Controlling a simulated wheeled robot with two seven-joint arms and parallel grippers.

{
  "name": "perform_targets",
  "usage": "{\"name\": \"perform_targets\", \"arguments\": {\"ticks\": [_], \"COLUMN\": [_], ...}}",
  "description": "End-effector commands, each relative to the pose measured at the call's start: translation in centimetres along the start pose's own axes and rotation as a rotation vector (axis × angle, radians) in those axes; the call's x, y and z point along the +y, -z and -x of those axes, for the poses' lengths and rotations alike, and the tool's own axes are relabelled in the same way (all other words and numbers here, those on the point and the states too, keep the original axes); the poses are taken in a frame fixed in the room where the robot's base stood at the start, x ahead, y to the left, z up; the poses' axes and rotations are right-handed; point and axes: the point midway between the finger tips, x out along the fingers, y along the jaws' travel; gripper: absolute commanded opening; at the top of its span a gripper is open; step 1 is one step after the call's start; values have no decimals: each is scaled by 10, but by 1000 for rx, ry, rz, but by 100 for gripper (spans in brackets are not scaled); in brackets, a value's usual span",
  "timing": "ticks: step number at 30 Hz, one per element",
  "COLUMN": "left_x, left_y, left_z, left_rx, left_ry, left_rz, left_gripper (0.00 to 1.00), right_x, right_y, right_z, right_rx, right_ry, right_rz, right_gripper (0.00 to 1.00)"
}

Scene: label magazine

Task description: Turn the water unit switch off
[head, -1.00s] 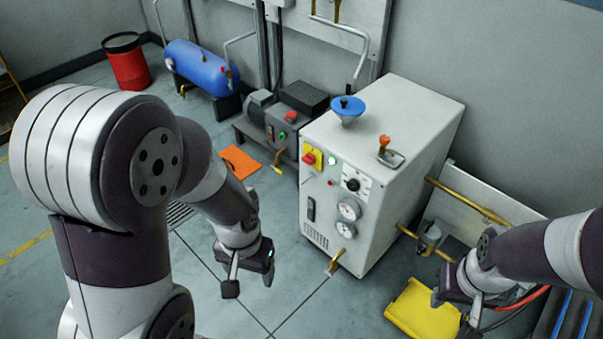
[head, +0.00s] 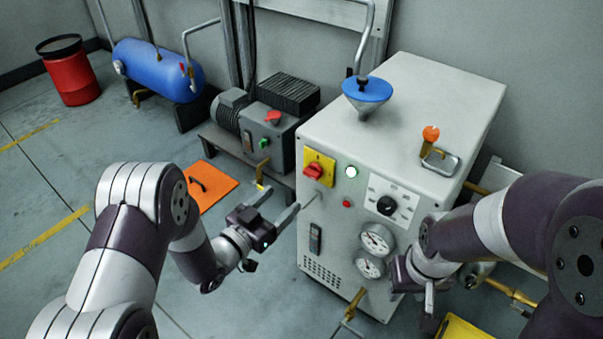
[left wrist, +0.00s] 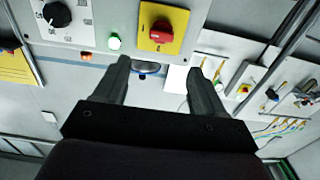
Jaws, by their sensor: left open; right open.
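The white cabinet unit (head: 330,225) stands right of the middle in the head view. On its front face are a red rotary switch on a yellow plate (head: 316,168), a lit green lamp (head: 351,172), a small red button (head: 346,204), a black dial (head: 387,206) and a dark rocker switch (head: 315,239). My left gripper (head: 283,207) is open and empty, in front and left of the panel. In the left wrist view, the red switch (left wrist: 161,31) and green lamp (left wrist: 114,42) appear beyond the open fingers (left wrist: 158,85). My right gripper (head: 412,299) is low before the cabinet's right side, partly hidden.
A blue funnel (head: 367,90) and an orange-knobbed lever (head: 431,134) are on the cabinet top. A grey motor unit (head: 268,137), blue tank (head: 158,72) and red drum (head: 70,72) stand left. An orange mat (head: 209,186) and yellow container (head: 462,330) are on the floor.

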Motion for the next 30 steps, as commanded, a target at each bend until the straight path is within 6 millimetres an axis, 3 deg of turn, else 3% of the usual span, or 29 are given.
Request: {"name": "perform_targets", "arguments": {"ticks": [6, 12, 17, 24, 30], "left_x": [1, 0, 0, 0, 0], "left_y": [-5, -5, -3, -2, -2], "left_z": [-56, -96, -109, -111, -110], "left_rx": [1, -3, -4, -4, -4], "left_ry": [-3, 0, 2, 2, 2], "left_rz": [-2, 0, 1, 1, 1], "left_gripper": [70, 70, 70, 70, 14], "right_x": [0, 0, 0, 0, 0], "right_y": [-2, -4, -4, -4, -4], "right_z": [-21, -32, -34, -34, -34], "right_rx": [-1, 0, 0, 0, 0], "right_ry": [0, 0, 0, 0, 0], "right_rz": [0, 0, 0, 0, 0], "right_gripper": [43, 43, 43, 43, 43]}}
